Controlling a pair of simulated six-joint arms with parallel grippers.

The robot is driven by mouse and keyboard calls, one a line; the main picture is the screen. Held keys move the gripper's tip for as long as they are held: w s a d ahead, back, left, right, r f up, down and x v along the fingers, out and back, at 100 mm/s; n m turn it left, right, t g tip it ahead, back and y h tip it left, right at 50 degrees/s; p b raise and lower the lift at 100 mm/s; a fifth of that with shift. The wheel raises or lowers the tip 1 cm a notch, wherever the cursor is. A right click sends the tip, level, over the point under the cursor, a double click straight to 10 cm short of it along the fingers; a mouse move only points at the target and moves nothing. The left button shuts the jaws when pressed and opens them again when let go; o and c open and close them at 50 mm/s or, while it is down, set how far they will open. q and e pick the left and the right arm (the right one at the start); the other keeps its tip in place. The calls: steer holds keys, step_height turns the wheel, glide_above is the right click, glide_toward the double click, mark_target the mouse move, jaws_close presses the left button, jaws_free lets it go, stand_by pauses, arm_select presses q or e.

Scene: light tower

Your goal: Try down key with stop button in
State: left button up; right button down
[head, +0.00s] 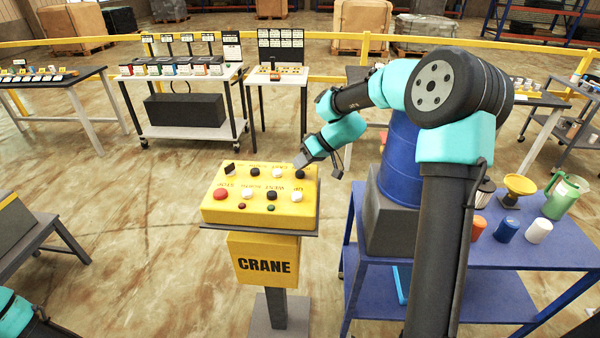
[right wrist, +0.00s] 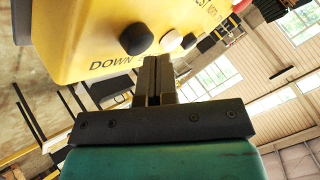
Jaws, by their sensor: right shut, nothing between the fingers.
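The yellow crane control box (head: 265,224) stands on a post in the middle of the head view, with black and white keys on its sloped top. The red stop button (head: 220,194) is at the top's left side; I cannot tell whether it is in. The down key (head: 300,174), black, is at the far right corner. My right gripper (head: 300,160) is shut and empty just behind that key. In the right wrist view its closed fingers (right wrist: 158,75) are close to the DOWN lettering and a black key (right wrist: 136,39); contact cannot be told. My left gripper is out of view.
A blue table (head: 490,285) at the right holds a blue drum (head: 398,160), a green jug (head: 564,196) and several cups. Small red (head: 242,206) and green (head: 270,208) lamps sit on the box's front edge. Floor left of the box is clear.

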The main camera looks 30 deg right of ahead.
steer(key=shift+f, duration=0.55)
stand_by(0.8)
steer(key=shift+r, duration=0.1)
stand_by(1.4)
steer(key=shift+r, duration=0.9)
steer(key=shift+r, duration=2.5)
